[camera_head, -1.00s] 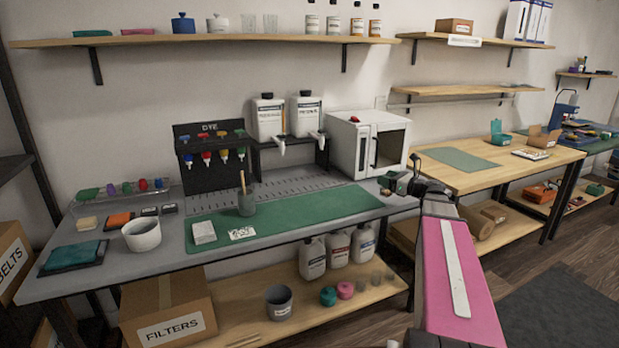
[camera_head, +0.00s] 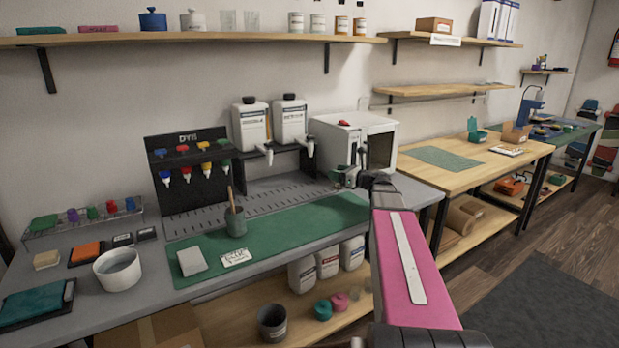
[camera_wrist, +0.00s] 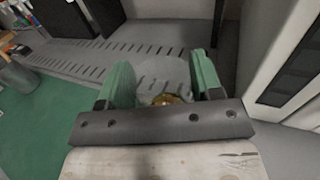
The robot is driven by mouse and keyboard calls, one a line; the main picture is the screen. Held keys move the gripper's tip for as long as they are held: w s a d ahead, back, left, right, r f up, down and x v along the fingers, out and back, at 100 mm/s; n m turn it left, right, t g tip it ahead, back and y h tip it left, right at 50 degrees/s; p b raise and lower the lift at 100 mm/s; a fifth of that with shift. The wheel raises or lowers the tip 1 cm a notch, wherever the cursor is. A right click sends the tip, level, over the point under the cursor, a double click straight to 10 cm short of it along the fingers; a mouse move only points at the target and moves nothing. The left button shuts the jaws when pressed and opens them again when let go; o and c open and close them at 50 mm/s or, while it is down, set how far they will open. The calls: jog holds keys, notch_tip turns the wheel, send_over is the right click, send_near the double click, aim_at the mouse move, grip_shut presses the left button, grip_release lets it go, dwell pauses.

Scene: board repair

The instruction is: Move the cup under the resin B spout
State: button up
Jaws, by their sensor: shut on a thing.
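A clear cup (camera_wrist: 160,72) with a little amber liquid at its bottom is between the green fingers of my gripper (camera_wrist: 163,88) in the wrist view. My gripper is shut on it. In the head view my gripper (camera_head: 345,177) is over the bench in front of the white oven, right of the dispensers; the cup is too small to make out there. Two white resin jugs stand on a black stand. The right jug (camera_head: 290,122) has a spout (camera_head: 310,148), and the left jug (camera_head: 250,127) has another (camera_head: 268,155). Their labels are unreadable.
A slotted metal tray (camera_head: 285,190) runs below the spouts; it also shows in the wrist view (camera_wrist: 90,62). The white oven (camera_head: 340,140) stands close by on the right. A grey-green pot (camera_head: 235,222) with a stick stands on the green mat (camera_head: 290,225). The mat's right part is clear.

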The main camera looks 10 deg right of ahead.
jog(key=shift+w+a+f, duration=0.6)
jog(key=shift+w+a, duration=0.95)
jog(key=shift+w+a+f, duration=0.55)
jog(key=shift+w+a, duration=0.95)
jog(key=shift+w+a+f, duration=0.6)
jog(key=shift+w+a, duration=0.95)
jog(key=shift+f, duration=0.1)
jog(key=o, duration=1)
jog(key=shift+s, duration=0.1)
jog(key=v, duration=1.2)
